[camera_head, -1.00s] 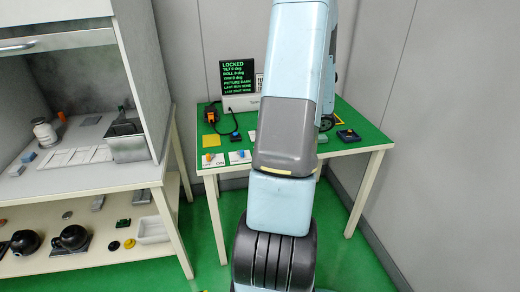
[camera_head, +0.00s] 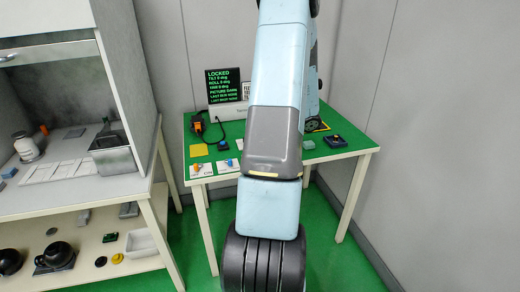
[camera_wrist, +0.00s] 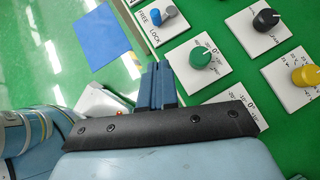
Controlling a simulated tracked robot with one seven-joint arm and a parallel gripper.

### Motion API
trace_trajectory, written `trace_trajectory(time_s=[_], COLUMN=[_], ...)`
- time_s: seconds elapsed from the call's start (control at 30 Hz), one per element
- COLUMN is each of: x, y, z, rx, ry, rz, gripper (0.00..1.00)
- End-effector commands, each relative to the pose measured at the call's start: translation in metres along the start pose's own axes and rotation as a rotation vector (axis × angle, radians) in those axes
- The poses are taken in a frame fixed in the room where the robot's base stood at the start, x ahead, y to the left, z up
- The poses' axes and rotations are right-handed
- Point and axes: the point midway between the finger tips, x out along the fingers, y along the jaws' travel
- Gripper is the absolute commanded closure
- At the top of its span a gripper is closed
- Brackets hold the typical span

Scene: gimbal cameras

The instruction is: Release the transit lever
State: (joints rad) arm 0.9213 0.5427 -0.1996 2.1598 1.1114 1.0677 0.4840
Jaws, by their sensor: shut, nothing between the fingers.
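The transit lever, a small knob with blue and grey parts (camera_wrist: 168,12), stands on a white plate (camera_wrist: 168,28) marked FREE and LOCK at the top of the wrist view. The lever's exact position between the marks is hard to tell. My gripper (camera_wrist: 157,68) is shut and empty, with its dark blue fingers below the lever plate in the picture and apart from the lever. In the head view my arm hides the gripper. A black screen (camera_head: 224,84) on the table there reads LOCKED in green.
A green knob (camera_wrist: 200,55) sits close to the right of my fingers. Black (camera_wrist: 266,19) and yellow (camera_wrist: 306,75) knobs lie farther right. A blue sheet (camera_wrist: 102,37) lies left of the lever plate. A shelf unit (camera_head: 75,210) stands left of the green-topped table (camera_head: 345,140).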

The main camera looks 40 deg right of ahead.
Motion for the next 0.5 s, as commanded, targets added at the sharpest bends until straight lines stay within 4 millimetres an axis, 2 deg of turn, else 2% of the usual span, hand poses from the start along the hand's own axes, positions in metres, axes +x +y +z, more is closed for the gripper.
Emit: trace_trajectory(time_s=[0.4, 0.5], x=[0.075, 0.085], y=[0.001, 0.0], z=[0.0, 0.011], rx=[0.001, -0.002], ry=[0.0, -0.001], rz=[0.003, 0.002], gripper=[1.0, 1.0])
